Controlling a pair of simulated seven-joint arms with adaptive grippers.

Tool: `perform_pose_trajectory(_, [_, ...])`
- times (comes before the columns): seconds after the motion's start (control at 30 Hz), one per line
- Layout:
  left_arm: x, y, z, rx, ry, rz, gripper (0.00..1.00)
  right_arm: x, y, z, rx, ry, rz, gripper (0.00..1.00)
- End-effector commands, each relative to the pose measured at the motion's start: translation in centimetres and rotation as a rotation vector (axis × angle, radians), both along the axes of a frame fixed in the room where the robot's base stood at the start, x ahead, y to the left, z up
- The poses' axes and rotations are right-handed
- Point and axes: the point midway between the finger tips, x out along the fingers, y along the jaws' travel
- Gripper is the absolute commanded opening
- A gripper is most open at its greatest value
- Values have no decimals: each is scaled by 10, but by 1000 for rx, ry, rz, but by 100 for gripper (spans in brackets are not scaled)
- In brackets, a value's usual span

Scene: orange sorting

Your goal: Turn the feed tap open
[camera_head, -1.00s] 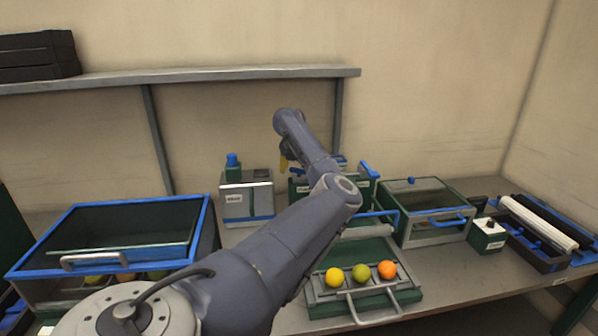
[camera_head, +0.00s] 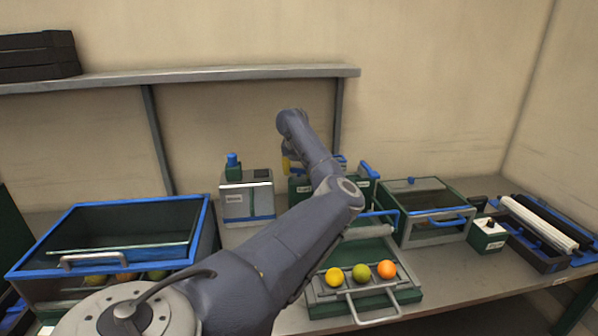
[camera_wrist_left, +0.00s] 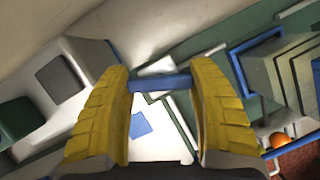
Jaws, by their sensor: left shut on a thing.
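My left gripper (camera_head: 287,163) reaches over the back of the bench in the head view, mostly hidden by my own arm. In the left wrist view my left gripper (camera_wrist_left: 160,84) has its yellow fingers shut on a blue bar (camera_wrist_left: 160,83), which looks like the feed tap's handle. The bar lies crosswise between the fingertips, above a pale and green machine (camera_head: 301,189). The tap's body is hidden in the head view, so I cannot tell how far it is turned. My right gripper is not in view.
A white-and-green unit (camera_head: 246,205) stands left of the gripper. A blue-framed case (camera_head: 207,232) is at the left. A green tray (camera_head: 408,296) with three fruits is in front, and a glass-lidded box (camera_head: 436,233) at the right. A shelf (camera_head: 220,74) runs behind.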

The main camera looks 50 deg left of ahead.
Motion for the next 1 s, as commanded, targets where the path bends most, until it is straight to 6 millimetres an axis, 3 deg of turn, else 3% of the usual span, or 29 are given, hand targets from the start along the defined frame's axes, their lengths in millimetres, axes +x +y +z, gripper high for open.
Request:
perform_pose_trajectory(0.5, [1,0,1,2,-1,323,31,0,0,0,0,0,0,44])
perform_pose_trajectory(1.0, [0,0,1,1,-2,412,31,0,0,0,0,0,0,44])
